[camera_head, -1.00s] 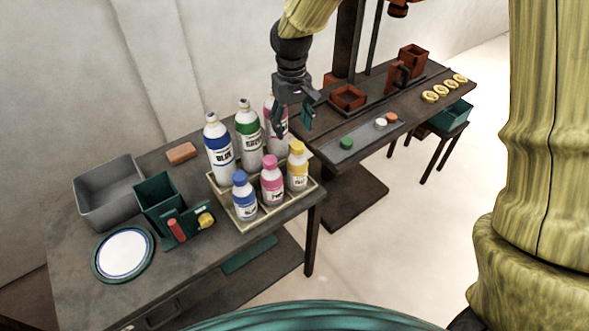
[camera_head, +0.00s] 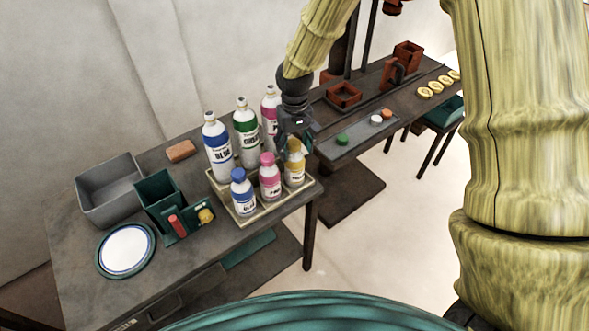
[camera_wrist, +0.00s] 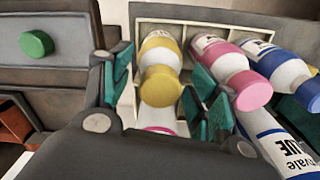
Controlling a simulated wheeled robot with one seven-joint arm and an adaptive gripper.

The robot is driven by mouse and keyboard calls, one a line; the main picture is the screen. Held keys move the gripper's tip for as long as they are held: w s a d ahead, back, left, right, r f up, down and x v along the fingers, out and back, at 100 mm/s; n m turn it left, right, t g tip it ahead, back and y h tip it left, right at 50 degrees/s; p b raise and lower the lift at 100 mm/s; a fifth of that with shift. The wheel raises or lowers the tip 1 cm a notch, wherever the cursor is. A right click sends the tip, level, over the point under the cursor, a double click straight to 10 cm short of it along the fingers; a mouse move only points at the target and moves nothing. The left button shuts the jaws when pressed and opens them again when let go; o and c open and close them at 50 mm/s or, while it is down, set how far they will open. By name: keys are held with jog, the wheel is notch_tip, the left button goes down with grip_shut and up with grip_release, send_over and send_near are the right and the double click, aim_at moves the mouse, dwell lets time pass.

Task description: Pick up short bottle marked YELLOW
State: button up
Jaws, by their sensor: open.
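The short yellow-capped bottle (camera_head: 295,172) stands upright in the front right of the cream tray (camera_head: 247,219). In the wrist view the same yellow-capped bottle (camera_wrist: 160,75) lies between the two teal finger pads. My gripper (camera_head: 294,150) is open and is at the bottle's cap, with a finger on either side; the gripper hides part of the cap in the head view. In the wrist view my gripper (camera_wrist: 160,95) shows a gap on both sides of the bottle, and contact is not visible.
Short pink (camera_head: 270,178) and blue (camera_head: 242,195) bottles stand left of the yellow one. Tall blue (camera_head: 218,150), green (camera_head: 246,137) and pink (camera_head: 269,113) bottles stand behind. A grey bin (camera_head: 108,197), teal box (camera_head: 158,196) and white plate (camera_head: 126,250) are at left.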

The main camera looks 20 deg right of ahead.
jog(key=shift+f, duration=0.2)
grip_shut()
jog(key=shift+r, duration=0.2)
